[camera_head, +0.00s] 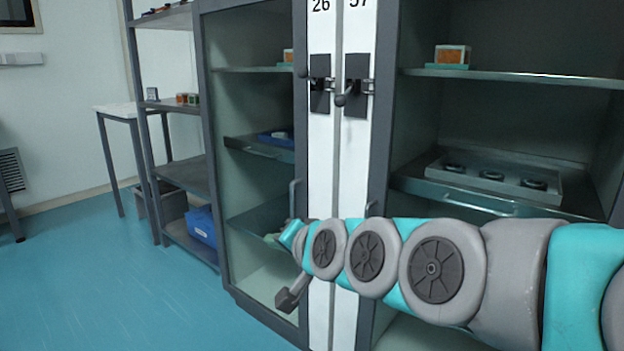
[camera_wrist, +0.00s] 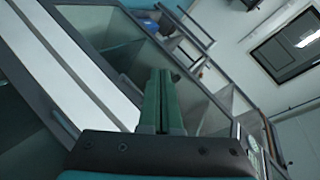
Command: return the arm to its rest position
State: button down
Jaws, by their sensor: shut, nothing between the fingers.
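My arm (camera_head: 440,270), teal and grey, reaches in from the right edge of the head view. It extends leftward in front of the tall cabinets, and its far end is near the white middle posts. In the wrist view my gripper (camera_wrist: 159,78) shows two green fingers pressed together with nothing between them. The fingers point toward a tilted view of the cabinet front and the room. In the head view the fingers are hard to make out beyond the last wrist joint.
The left cabinet (camera_head: 201,120) and right cabinet (camera_head: 385,140) have metal shelves; the right one holds a tray (camera_head: 470,184) of dark round parts. Door handles (camera_head: 345,98) stick out from the white posts. A shelf rack (camera_head: 185,170) stands left. The blue floor (camera_head: 90,280) is clear.

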jog(key=s+d+f+n+g+h+p, duration=0.1)
jog(key=s+d+f+n+g+h, duration=0.35)
jog(key=s+d+f, duration=0.85)
jog(key=s+d+f+g+h, duration=0.1)
jog(key=s+d+g, duration=0.3)
jog(key=s, duration=0.5)
jog(key=s+d+f+g+h+p, duration=0.1)
jog(key=s+d+f+g, duration=0.3)
jog(key=s, duration=0.5)
jog(key=shift+d+f+h, duration=0.15)
jog(key=shift+f+h, duration=0.05)
jog(key=shift+h, duration=0.25)
